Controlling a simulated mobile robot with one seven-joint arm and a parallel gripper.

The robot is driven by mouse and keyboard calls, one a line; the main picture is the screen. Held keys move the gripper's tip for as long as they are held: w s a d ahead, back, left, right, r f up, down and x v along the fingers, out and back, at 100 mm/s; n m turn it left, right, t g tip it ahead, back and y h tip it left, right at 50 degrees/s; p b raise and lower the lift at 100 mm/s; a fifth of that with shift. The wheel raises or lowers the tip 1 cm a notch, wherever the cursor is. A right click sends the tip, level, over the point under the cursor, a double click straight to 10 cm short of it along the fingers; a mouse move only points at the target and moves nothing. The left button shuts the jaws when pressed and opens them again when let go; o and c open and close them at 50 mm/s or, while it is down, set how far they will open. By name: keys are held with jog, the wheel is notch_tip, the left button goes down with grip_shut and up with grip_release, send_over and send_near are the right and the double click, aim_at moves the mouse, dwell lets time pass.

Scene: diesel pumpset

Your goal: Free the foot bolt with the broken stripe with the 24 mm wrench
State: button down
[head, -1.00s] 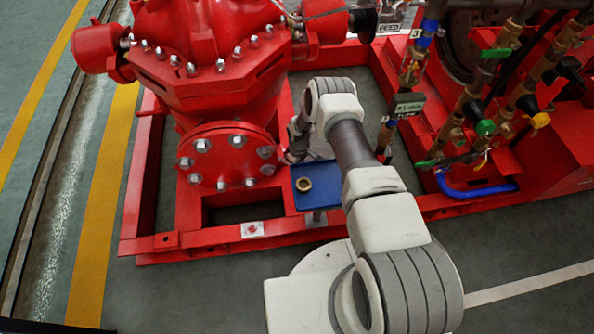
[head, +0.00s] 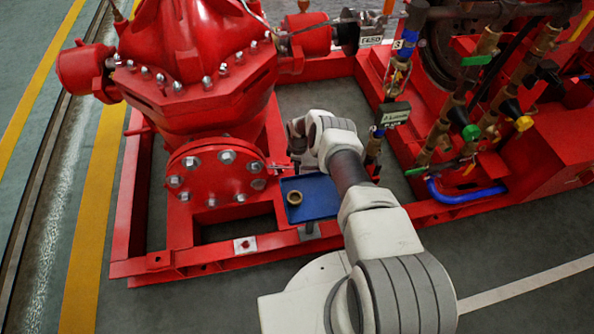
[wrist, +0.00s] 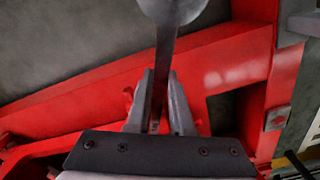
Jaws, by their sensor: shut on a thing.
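My gripper (wrist: 160,100) is shut on a grey wrench (wrist: 166,55) in the wrist view. The shaft runs up the picture to a wide, rounded end at the top edge, where it is cut off; its size marking cannot be read. In the head view my arm hides most of the gripper, and a thin grey piece, apparently the wrench (head: 280,165), shows beside the pump's round flange. I cannot make out a foot bolt with a broken stripe in either view. The wrench appears apart from any bolt in the wrist view.
A blue tray (head: 322,207) holding a brass-coloured ring (head: 294,198) lies below my forearm. The red pump (head: 195,85) and its bolted flange (head: 212,172) stand left. Red frame rails (head: 200,262) surround them. Valves and pipes (head: 470,130) stand right. Open floor lies in front.

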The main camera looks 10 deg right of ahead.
jog(key=shift+r, duration=0.15)
jog(key=shift+r+p, duration=0.35)
jog(key=shift+r, duration=0.25)
jog(key=s+a+m+p, duration=0.5)
jog(key=s+m, duration=0.1)
jog(key=shift+s+a, duration=0.2)
jog(key=shift+s, duration=0.1)
dwell(0.4)
jog(key=shift+f+b, duration=0.7)
jog(key=shift+b, duration=0.2)
dwell(0.5)
